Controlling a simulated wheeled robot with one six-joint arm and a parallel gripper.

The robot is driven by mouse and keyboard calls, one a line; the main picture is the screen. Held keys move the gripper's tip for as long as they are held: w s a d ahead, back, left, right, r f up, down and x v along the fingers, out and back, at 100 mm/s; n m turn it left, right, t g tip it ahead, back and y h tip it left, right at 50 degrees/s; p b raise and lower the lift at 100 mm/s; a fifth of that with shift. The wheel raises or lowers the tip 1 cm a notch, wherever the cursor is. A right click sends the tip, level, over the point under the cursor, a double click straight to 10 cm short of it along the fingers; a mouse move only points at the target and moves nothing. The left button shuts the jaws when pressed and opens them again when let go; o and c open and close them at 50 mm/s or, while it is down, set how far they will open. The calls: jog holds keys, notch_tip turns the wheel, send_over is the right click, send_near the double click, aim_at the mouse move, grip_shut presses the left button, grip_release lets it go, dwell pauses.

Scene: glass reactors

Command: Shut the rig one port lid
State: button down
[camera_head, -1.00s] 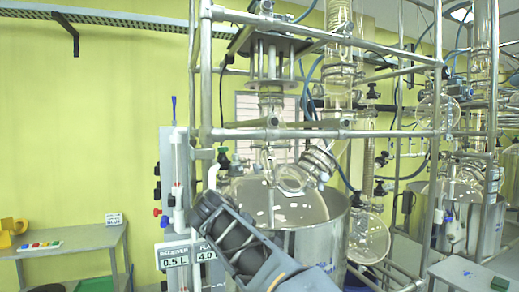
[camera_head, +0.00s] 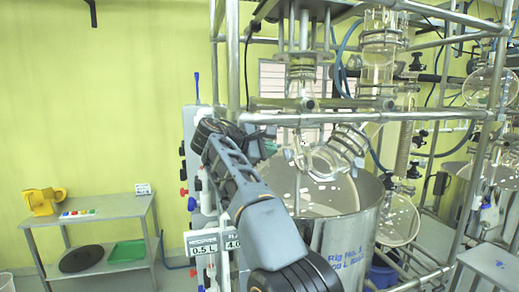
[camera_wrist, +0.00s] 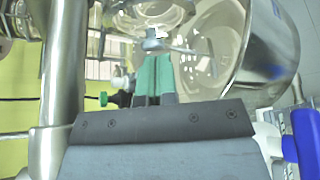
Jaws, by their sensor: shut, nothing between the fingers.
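The rig one vessel is a large steel pot (camera_head: 345,240) with "Rig No." lettering, right of centre in the head view. Its clear glass reactor top (camera_head: 325,165) has a tilted glass neck with a ringed clamp (camera_head: 347,143). I cannot clearly tell the port lid from the other clear glass. My gripper (camera_head: 270,146) is at the left side of the glassware, partly hidden behind my arm. In the wrist view its green fingers (camera_wrist: 153,78) are shut and empty. A small grey-white fitting with a flat arm (camera_wrist: 158,42) appears just beyond the fingertips; contact is unclear.
A steel frame post (camera_head: 232,60) and crossbar (camera_head: 330,117) stand close to my arm. The post also shows left in the wrist view (camera_wrist: 62,80). A side table (camera_head: 100,213) holds a yellow object (camera_head: 43,200). Floor before the table looks clear.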

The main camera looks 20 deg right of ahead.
aim_at(302, 150)
jog(key=x, duration=0.4)
jog(key=s+r+x, duration=0.1)
jog(key=x, duration=0.1)
jog(key=shift+d+f, duration=0.1)
jog(key=shift+d, duration=0.4)
jog(key=shift+s+d, duration=0.2)
jog(key=shift+d, duration=0.6)
